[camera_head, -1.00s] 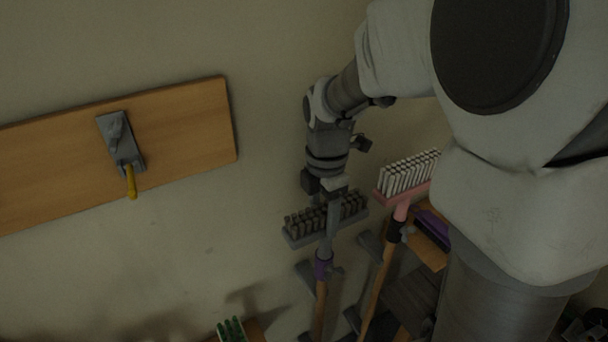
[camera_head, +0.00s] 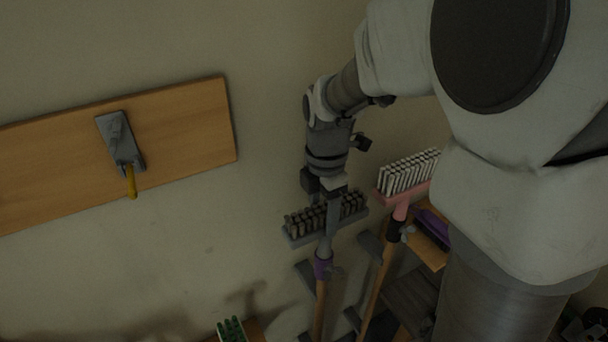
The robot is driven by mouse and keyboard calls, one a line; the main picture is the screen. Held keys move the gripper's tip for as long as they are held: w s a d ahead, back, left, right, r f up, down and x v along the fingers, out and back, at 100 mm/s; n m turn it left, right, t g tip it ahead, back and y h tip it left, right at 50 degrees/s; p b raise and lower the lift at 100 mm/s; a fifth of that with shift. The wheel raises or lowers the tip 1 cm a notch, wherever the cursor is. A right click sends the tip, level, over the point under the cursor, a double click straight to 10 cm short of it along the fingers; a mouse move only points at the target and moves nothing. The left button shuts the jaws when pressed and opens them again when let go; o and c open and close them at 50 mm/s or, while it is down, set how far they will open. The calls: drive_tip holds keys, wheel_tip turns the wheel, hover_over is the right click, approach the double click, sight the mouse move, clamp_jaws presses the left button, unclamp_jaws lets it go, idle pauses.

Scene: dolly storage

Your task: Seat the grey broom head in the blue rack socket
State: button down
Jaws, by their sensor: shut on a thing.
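The grey broom head (camera_head: 300,232) with dark grey bristles is in the lower middle of the head view. The fingertips partly cover the head, so the exact contact is hard to see. I cannot make out a blue rack socket; dark rack parts (camera_head: 306,277) show beside the handle.
A pink broom (camera_head: 404,198) with white bristles stands close at the right, by a purple item (camera_head: 433,229). A green brush (camera_head: 232,329) is at the bottom. Bare wall lies between.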

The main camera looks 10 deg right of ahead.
drive_tip(key=shift+r, duration=0.2)
drive_tip(key=shift+r+p, duration=1)
drive_tip(key=shift+r, duration=0.25)
drive_tip(key=shift+r+p, duration=1.8)
drive_tip(key=shift+r, duration=0.55)
drive_tip(key=shift+a+f, duration=0.1)
